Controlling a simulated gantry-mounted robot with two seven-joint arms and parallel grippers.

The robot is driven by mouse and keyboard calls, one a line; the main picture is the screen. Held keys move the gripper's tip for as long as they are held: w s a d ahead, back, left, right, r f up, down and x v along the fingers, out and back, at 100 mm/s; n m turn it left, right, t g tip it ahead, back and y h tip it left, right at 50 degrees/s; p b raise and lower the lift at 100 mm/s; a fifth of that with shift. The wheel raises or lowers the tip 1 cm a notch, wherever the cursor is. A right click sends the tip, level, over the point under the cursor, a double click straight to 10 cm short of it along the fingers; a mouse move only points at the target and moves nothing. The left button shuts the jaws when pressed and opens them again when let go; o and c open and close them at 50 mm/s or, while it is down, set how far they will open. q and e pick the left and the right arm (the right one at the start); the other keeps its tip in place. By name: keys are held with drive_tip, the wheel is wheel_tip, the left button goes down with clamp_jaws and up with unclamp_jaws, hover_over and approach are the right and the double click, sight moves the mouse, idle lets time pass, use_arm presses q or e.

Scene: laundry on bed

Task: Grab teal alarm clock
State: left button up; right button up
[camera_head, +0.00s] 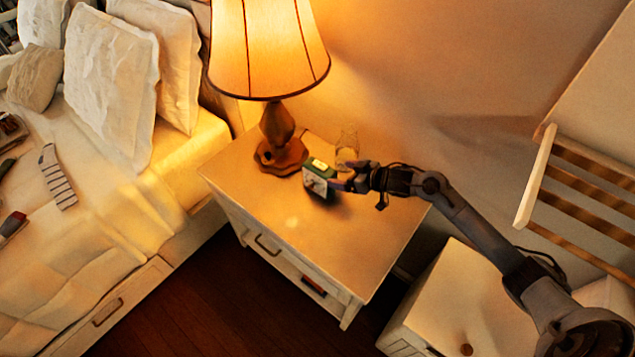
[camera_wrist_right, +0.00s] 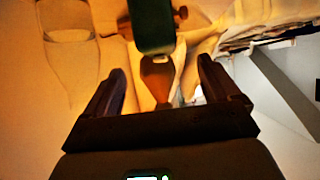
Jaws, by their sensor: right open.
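The teal alarm clock (camera_head: 318,180) stands on the nightstand (camera_head: 290,222), just right of the lamp's foot. My right gripper (camera_head: 341,181) reaches in from the right, close beside the clock. In the right wrist view the clock is a dark green block (camera_wrist_right: 152,25) at the top, between the lines of my two fingers but above their tips (camera_wrist_right: 160,72) in the picture. The fingers are spread and nothing is between them. Whether a finger touches the clock cannot be told. My left gripper is out of view.
A lit lamp (camera_head: 278,145) stands left of the clock. A clear glass vessel (camera_head: 347,142) stands just behind my right gripper and shows at left in the wrist view (camera_wrist_right: 68,50). The nightstand's front part is clear. A slatted chair (camera_head: 590,180) is at right, the bed (camera_head: 90,240) at left.

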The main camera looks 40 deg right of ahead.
sight(322, 165)
drive_tip(key=x, duration=0.2)
drive_tip(key=b+x, duration=0.1)
drive_tip(key=x, duration=0.1)
drive_tip(key=r+x, duration=0.1)
drive_tip(key=x, duration=0.1)
drive_tip(key=shift+w+d, duration=0.1)
drive_tip(key=shift+w, duration=0.55)
drive_tip(key=shift+r+b+x, duration=0.15)
drive_tip(key=shift+b+x, duration=0.3)
drive_tip(key=shift+x, duration=0.85)
drive_tip(key=shift+r+b+x, duration=0.15)
drive_tip(key=shift+b+x, duration=0.25)
drive_tip(key=shift+x, duration=0.85)
use_arm(q)
drive_tip(key=x, duration=0.3)
use_arm(e)
drive_tip(key=shift+w, duration=0.15)
clamp_jaws()
